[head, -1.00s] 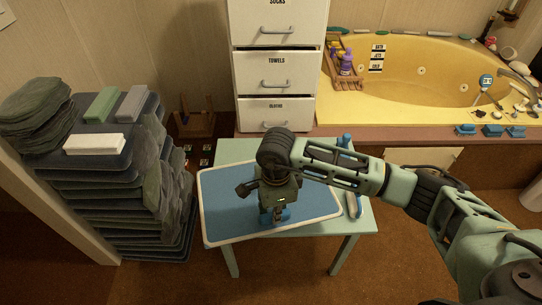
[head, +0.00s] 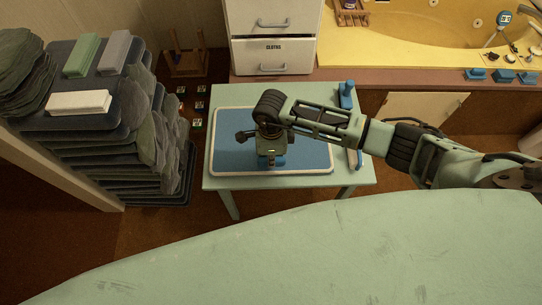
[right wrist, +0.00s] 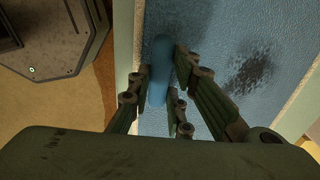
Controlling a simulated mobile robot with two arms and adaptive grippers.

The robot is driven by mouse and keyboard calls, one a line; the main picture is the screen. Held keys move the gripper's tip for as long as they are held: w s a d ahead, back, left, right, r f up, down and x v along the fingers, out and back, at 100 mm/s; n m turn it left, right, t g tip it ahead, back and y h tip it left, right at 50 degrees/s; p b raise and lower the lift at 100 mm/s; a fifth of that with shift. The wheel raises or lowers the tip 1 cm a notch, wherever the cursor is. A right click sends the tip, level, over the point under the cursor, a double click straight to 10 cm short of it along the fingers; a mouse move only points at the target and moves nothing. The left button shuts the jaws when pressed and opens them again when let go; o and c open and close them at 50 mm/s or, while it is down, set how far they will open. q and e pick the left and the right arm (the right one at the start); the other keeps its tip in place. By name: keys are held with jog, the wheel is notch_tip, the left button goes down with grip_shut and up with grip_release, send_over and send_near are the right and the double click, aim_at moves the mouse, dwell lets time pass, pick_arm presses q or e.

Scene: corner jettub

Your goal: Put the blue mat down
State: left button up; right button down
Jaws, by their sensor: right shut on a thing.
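The blue mat (head: 310,150) with a pale border lies over the pale green table (head: 225,103), roughly in line with its edges. It looks flat on the tabletop; I cannot tell whether a small gap is left beneath it. My right gripper (head: 272,154) is above the mat's front middle. It is shut on the mat's blue handle (right wrist: 159,72), which sits between the fingers in the right wrist view (right wrist: 160,78). The wrist hides part of the handle and mat in the head view. My left gripper is not in view.
A blue upright item (head: 347,95) stands at the table's back right corner. White drawers (head: 273,52) and the yellow tub (head: 430,45) are behind. Several blue items (head: 502,76) sit on the tub's ledge.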

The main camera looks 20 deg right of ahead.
jog(key=shift+f, duration=0.5)
jog(key=c, duration=1.6)
grip_release()
notch_tip(320, 180, up, 12)
